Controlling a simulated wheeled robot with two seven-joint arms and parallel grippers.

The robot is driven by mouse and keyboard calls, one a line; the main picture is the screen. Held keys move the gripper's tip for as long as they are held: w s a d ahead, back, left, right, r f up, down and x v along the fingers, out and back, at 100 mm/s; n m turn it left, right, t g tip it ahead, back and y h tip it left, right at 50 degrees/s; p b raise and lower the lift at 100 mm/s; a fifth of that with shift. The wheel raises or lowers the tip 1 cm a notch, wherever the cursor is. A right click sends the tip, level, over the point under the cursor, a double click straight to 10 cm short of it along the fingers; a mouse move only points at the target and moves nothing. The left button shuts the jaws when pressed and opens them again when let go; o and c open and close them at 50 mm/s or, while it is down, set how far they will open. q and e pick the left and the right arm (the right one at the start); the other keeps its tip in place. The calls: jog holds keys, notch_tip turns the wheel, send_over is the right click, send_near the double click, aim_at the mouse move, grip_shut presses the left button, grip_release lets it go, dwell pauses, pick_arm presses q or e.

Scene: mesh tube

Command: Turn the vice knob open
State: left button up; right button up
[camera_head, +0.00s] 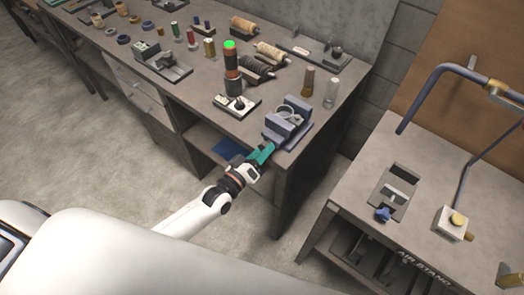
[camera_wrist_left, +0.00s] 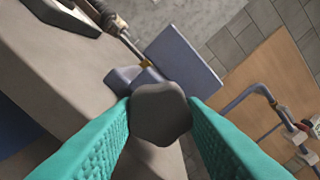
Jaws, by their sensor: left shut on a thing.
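The vice (camera_head: 287,122) is a blue-grey block near the right front corner of the long workbench, with a light ring showing at its jaws. Its knob (camera_wrist_left: 161,113) is a dark grey lobed disc in the left wrist view, with the vice body (camera_wrist_left: 133,78) behind it. My left gripper (camera_head: 268,149) reaches the front side of the vice. In the wrist view its teal fingers (camera_wrist_left: 161,118) are on both sides of the knob and shut on it. The knob is hidden by the gripper in the head view. My right gripper is not in view.
A light tower (camera_head: 232,68) with a green top and a small switch box (camera_head: 237,105) stand left of the vice. Brown and clear bottles (camera_head: 308,80) stand behind it. A second table (camera_head: 345,187) with a blue-knobbed fixture is at the right, across a gap.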

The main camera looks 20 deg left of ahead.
pick_arm(q)
jog(key=o, duration=1)
jog(key=b+v, duration=0.2)
jog(key=v, duration=1)
jog(key=shift+b, duration=0.4)
jog(key=s+a+f+m+g+y, duration=0.2)
jog(key=s+a+f+g, duration=0.15)
jog(key=f, duration=0.95)
jog(key=s+a+f+m+g+y, duration=0.15)
jog(key=s+f+g, duration=0.25)
jog(key=f, duration=1)
jog(key=s+f+m+g+y, duration=0.1)
jog(key=s+f+m+g, duration=0.1)
jog(key=s+f+g, duration=0.2)
jog(key=s+f+m+g+y, duration=0.1)
jog(key=s+f+g, duration=0.3)
jog(key=s+f, duration=0.7)
jog(key=s+d+m, duration=0.1)
jog(key=s, duration=0.7)
jog(key=shift+s+f+y, duration=0.25)
jog(key=shift+s+y, duration=0.05)
jog(key=shift+y, duration=0.05)
